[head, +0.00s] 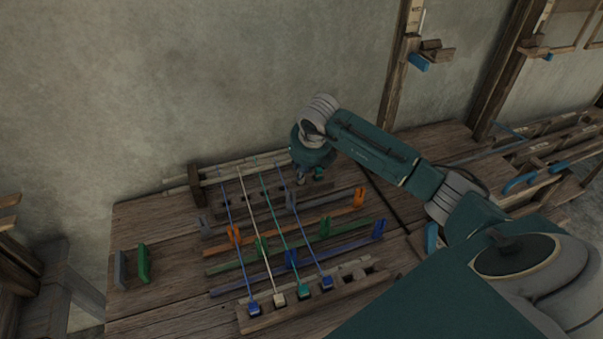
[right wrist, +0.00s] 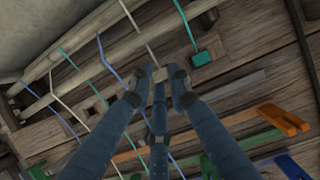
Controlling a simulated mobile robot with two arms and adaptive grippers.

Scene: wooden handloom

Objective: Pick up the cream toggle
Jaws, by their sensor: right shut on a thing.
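My right gripper (head: 309,175) is at the far end of the loom, above the back rack. In the right wrist view its fingers (right wrist: 159,78) are closed together on something small. A cream cord (right wrist: 130,16) runs down to these fingertips; the cream toggle at its end is hidden between them. A teal toggle (right wrist: 203,57) on a teal cord lies just right of the fingers, apart from them. Another cream toggle (head: 279,299) sits in the front rack, on a stretched cream cord (head: 254,235). My left gripper is not in view.
The front rack (head: 355,287) also holds blue and teal toggles, with empty slots at right. Orange (head: 340,212), green (head: 323,239) and blue bars cross under the cords. Green (head: 143,263) and grey pieces stand at the table's left. A wall stands behind.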

